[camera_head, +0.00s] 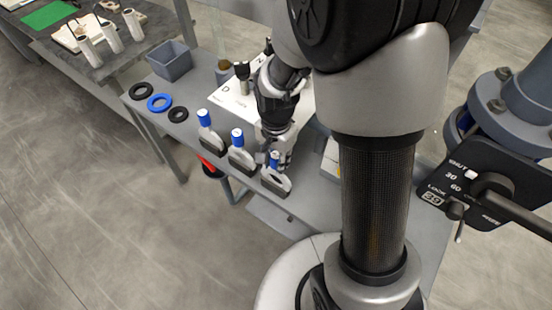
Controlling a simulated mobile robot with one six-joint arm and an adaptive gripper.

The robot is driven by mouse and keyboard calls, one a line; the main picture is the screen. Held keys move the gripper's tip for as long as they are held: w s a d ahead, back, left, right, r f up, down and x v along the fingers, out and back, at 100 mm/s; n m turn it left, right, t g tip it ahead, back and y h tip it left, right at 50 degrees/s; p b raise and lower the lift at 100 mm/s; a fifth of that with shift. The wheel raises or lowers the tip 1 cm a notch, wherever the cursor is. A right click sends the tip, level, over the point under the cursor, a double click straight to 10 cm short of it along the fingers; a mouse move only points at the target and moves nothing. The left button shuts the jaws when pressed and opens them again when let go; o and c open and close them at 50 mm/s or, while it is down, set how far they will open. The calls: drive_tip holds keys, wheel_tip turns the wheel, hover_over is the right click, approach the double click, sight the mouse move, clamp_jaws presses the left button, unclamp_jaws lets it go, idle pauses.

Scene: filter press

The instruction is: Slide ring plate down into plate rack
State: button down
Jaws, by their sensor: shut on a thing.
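Three plates with blue handles stand in a diagonal row of dark bases, which look like the plate rack (240,170), along the front of the grey bench. The rightmost one, the ring plate (282,181), has a pale rounded body with a dark opening. My gripper (273,161) points down from above and is shut on its blue handle. The plate looks upright, with its lower edge at the dark base. I cannot tell how deep it sits. The fingers partly hide the handle.
Left and middle plates (206,132) (240,155) stand close beside the held one. A white board marked D (235,108) lies behind. Rings (159,103) and a grey bin (170,61) are farther left. A large valve with a lever (490,190) is at right.

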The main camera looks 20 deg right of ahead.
drive_tip(key=c, duration=1.2)
unclamp_jaws()
wheel_tip(320, 180, up, 11)
drive_tip(key=shift+r, duration=0.5)
